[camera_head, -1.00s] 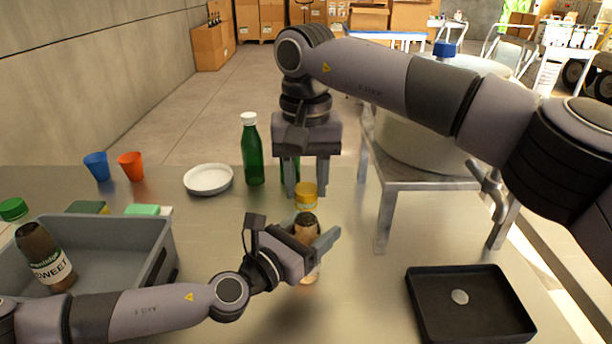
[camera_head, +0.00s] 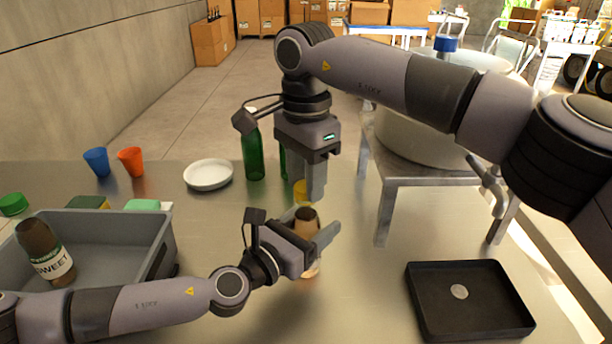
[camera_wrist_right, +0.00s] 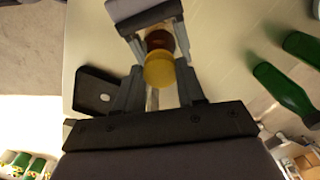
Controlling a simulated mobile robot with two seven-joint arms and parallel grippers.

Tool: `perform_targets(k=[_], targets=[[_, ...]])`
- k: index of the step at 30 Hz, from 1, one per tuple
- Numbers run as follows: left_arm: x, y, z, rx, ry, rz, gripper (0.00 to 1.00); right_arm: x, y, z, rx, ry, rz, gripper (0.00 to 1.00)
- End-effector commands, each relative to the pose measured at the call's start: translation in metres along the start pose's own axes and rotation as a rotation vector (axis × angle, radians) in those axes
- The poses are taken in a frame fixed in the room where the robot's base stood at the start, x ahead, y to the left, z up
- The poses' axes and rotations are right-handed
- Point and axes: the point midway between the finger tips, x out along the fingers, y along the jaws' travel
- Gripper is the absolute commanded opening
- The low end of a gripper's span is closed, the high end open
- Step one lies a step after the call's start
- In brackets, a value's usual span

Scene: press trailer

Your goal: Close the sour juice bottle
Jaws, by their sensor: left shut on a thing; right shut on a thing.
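The sour juice bottle (camera_head: 307,222), brown at the top and paler below, stands in my left gripper (camera_head: 316,246), which is shut around it. Its label is hidden by the fingers. A yellow cap (camera_head: 300,192) is between the fingers of my right gripper (camera_head: 312,192), which points down and is shut on it. In the right wrist view the yellow cap (camera_wrist_right: 159,71) sits between the fingertips, with the brown bottle top (camera_wrist_right: 160,41) just beyond it. The cap is close to the bottle's top; I cannot tell whether they touch.
A grey bin (camera_head: 120,222) at left holds a brown SWEET bottle (camera_head: 46,253); a green cap (camera_head: 13,204) lies beside it. Green bottles (camera_head: 253,155), a white plate (camera_head: 208,174) and cups stand behind. A black tray (camera_head: 440,310) is at right. A large pot (camera_head: 400,140) is behind.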

Motion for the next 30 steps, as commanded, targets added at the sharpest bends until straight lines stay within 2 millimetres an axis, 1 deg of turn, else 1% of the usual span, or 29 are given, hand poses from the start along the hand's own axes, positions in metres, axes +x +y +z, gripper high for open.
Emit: perform_targets(k=[3,30], targets=[[0.0001,0.0007,0.0003,0.001,-0.001,0.002,0.00,-0.0005,-0.0003,-0.0002,0.194,0.000,-0.001,0.11],[0.0000,0.0008,0.0002,0.000,0.000,0.002,0.00,0.0005,-0.0001,-0.0013,1.667,0.001,0.001,0.11]])
